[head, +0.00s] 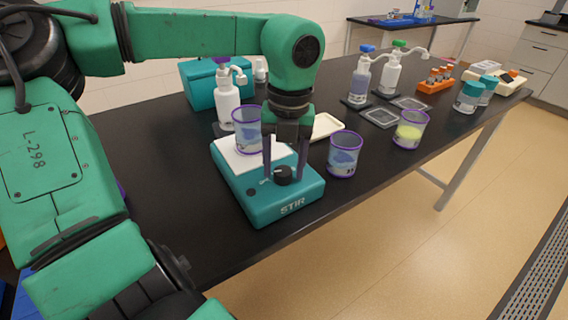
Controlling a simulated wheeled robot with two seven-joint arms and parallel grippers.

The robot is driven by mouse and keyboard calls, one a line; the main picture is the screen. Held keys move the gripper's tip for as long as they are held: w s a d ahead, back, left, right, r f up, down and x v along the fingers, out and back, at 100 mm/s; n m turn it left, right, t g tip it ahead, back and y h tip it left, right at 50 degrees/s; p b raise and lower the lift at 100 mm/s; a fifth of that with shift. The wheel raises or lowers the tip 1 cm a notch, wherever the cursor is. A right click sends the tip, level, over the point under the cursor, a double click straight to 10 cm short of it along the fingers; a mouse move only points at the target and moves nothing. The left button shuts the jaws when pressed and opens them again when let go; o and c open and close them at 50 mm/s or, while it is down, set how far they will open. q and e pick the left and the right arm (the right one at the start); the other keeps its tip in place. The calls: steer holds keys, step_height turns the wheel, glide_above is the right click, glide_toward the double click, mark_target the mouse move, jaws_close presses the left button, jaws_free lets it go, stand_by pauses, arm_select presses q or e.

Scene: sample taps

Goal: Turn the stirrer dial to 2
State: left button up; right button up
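The teal stirrer (250,204), marked STIR, stands near the table's front edge. Its black dial (283,176) is on the front of the top face; I cannot read its numbers or setting. My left gripper (284,174) points down over the stirrer, its two purple fingers apart on either side of the dial, with gaps visible between them and it. Whether the fingertips are down at dial height is hard to tell. A purple-rimmed beaker (247,135) stands on the stirrer's white plate (232,158), just behind the gripper. My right gripper is not in view.
A purple-rimmed beaker (343,158) stands right of the stirrer, and one with yellow contents (409,132) farther right. A white pump bottle (228,102) and a teal box (205,84) stand behind. A cream tray (325,127) lies behind the gripper. The table (160,190) is bare left of the stirrer.

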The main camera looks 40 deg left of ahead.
arm_select(q)
jaws_close()
steer(key=shift+r+m, duration=0.1)
steer(key=shift+m, duration=0.4)
steer(key=m, duration=0.2)
steer(key=shift+m, duration=0.3)
steer(key=m, duration=0.5)
steer(key=shift+m+p, duration=0.3)
steer(key=shift+p, duration=0.1)
steer(key=m, duration=0.4)
steer(key=shift+t+p, duration=0.3)
steer(key=shift+t, duration=0.1)
steer(key=m, duration=0.4)
steer(key=shift+m+p, duration=0.3)
